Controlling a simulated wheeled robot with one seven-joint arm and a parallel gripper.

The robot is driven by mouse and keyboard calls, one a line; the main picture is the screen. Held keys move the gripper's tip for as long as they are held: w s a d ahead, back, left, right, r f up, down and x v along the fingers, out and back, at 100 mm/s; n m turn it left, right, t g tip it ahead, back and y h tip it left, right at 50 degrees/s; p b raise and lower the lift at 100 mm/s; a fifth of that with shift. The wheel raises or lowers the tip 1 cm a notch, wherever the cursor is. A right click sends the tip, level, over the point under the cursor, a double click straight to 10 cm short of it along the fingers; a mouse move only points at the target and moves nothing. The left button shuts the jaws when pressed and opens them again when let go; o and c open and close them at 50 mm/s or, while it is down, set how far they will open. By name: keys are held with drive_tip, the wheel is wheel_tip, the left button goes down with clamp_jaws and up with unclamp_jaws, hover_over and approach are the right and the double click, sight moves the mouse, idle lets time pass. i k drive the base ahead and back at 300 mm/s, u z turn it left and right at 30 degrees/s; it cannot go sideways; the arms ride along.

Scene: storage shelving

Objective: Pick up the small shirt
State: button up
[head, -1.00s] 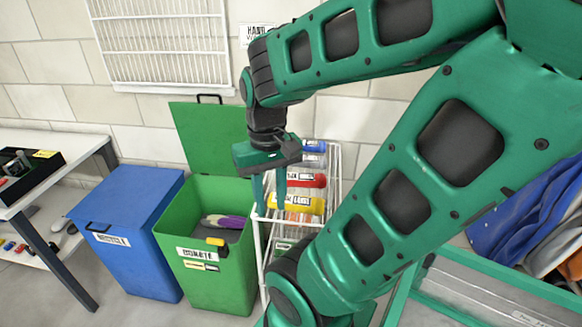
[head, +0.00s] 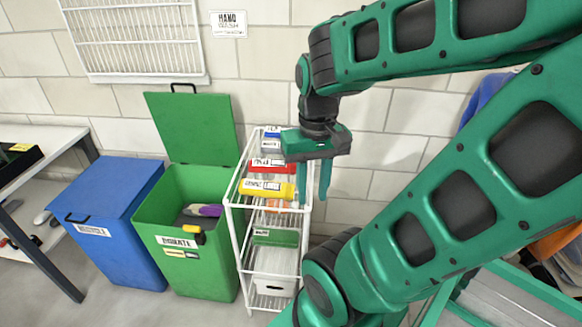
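I cannot pick out a small shirt for certain. Blue cloth (head: 484,98) and brown-orange cloth (head: 560,244) show at the right edge, mostly hidden behind my arm. A purple and grey item (head: 208,210) lies inside the open green bin (head: 180,262); I cannot tell what it is. My gripper (head: 313,190) points down in front of the wall, at the right side of the white wire rack. Its two fingers are apart with nothing between them.
The white wire rack (head: 235,232) holds red, yellow and blue labelled packs on top. A closed blue bin (head: 108,215) stands left of the green bin. A table (head: 48,137) is at the far left. My arm hides much of the right side.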

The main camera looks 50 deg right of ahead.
sight(261, 166)
drive_tip(key=z, duration=1.95)
drive_tip(key=k, duration=0.7)
drive_tip(key=u, duration=0.9)
drive_tip(key=i, duration=1)
drive_tip(key=k, duration=0.5)
drive_tip(key=u, duration=0.15)
